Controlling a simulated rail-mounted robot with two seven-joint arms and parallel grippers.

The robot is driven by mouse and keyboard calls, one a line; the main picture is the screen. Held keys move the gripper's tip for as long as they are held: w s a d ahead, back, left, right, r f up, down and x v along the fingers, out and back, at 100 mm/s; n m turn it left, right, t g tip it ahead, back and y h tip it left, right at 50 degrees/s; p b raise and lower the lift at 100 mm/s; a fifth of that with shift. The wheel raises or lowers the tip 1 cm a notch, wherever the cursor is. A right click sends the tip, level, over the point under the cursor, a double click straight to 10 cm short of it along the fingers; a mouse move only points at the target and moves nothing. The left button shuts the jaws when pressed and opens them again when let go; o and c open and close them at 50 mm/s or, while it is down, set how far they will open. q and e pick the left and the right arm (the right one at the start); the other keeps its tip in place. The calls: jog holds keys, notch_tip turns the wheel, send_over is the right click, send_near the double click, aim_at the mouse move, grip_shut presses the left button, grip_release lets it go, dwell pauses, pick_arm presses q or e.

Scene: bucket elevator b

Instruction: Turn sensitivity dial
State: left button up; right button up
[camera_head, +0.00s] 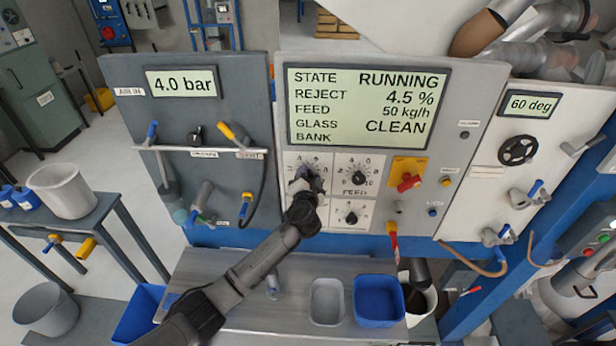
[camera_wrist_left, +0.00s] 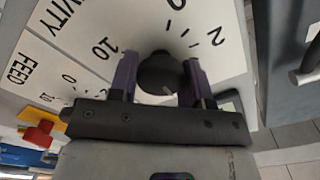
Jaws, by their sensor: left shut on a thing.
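The sensitivity dial (camera_wrist_left: 160,72) is a round black knob on a white scale plate whose lettering ends in "VITY" in the left wrist view. The numbers 0, 2 and 10 show around it. My left gripper (camera_head: 307,181) is at the upper left dial of the grey control panel (camera_head: 468,90) in the head view and covers most of that dial. In the left wrist view its two purple fingers stand on either side of the knob, shut on it. My right gripper is not in view.
The feed dial (camera_head: 358,174) sits right of my left gripper, with a smaller dial (camera_head: 351,214) below. A red switch on a yellow plate (camera_head: 408,168) is farther right. The display (camera_head: 365,108) reads RUNNING, reject 4.5 %. A blue bin (camera_head: 380,300) and a grey bin (camera_head: 326,302) stand below.

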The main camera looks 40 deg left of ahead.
pick_arm(q)
jog(key=m, duration=0.3)
jog(key=shift+m+p, duration=0.55)
jog(key=shift+m, duration=0.65)
jog(key=o, duration=0.9)
jog(key=shift+d, duration=0.1)
jog(key=b+v, duration=0.2)
jog(key=v, duration=1.1)
jog(key=shift+s+d, duration=0.15)
jog(key=shift+s, duration=0.2)
